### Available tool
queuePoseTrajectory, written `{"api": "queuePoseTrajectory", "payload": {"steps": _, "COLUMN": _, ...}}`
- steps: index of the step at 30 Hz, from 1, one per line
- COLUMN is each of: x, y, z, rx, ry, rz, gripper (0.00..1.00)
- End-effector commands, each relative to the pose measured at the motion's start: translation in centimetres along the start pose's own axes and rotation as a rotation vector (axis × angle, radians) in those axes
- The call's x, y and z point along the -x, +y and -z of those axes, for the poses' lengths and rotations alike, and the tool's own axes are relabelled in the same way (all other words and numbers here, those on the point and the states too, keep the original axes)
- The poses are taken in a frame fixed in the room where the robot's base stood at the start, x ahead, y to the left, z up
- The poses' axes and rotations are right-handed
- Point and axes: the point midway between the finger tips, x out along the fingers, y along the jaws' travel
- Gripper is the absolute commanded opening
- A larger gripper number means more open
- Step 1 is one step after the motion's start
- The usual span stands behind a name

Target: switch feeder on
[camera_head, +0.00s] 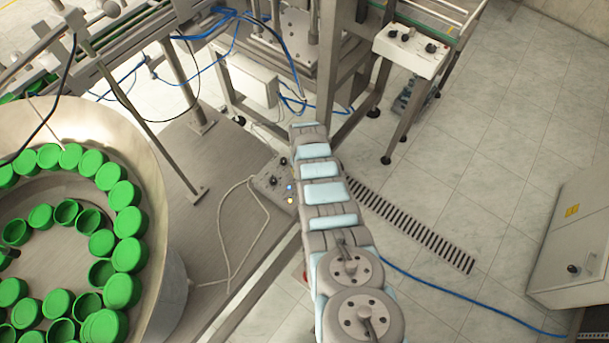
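The cap feeder is a large round metal bowl (150,165) at the left, holding many green caps. A small grey control box (268,183) sits at the right edge of the metal table, just left of my arm. It has black knobs (273,181), a small blue light (290,187) and a yellow light (290,201). I cannot read the knob positions or any labels. My arm runs up the middle of the picture, close along the box's right side, and may cover part of it. My gripper is not visible.
A second panel (411,50) with black knobs stands on a post at the upper right. A white cabinet (575,245) stands at the far right. A grey cable (240,225) lies on the table (190,150). The tiled floor to the right is mostly clear.

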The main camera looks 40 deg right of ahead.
Motion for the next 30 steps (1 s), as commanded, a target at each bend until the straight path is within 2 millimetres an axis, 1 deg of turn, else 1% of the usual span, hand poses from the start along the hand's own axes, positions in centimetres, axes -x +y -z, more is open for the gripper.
{"api": "queuePoseTrajectory", "payload": {"steps": 6, "x": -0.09, "y": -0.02, "z": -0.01, "rx": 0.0, "ry": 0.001, "rz": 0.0, "gripper": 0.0}}
{"api": "queuePoseTrajectory", "payload": {"steps": 7, "x": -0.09, "y": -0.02, "z": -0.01, "rx": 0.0, "ry": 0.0, "rz": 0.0, "gripper": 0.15}}
{"api": "queuePoseTrajectory", "payload": {"steps": 8, "x": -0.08, "y": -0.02, "z": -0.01, "rx": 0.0, "ry": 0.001, "rz": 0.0, "gripper": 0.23}}
{"api": "queuePoseTrajectory", "payload": {"steps": 9, "x": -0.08, "y": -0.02, "z": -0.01, "rx": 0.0, "ry": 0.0, "rz": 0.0, "gripper": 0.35}}
{"api": "queuePoseTrajectory", "payload": {"steps": 10, "x": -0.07, "y": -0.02, "z": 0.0, "rx": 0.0, "ry": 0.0, "rz": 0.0, "gripper": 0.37}}
{"api": "queuePoseTrajectory", "payload": {"steps": 21, "x": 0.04, "y": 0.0, "z": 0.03, "rx": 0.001, "ry": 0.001, "rz": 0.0, "gripper": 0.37}}
{"api": "queuePoseTrajectory", "payload": {"steps": 30, "x": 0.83, "y": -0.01, "z": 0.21, "rx": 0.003, "ry": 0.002, "rz": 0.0, "gripper": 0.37}}
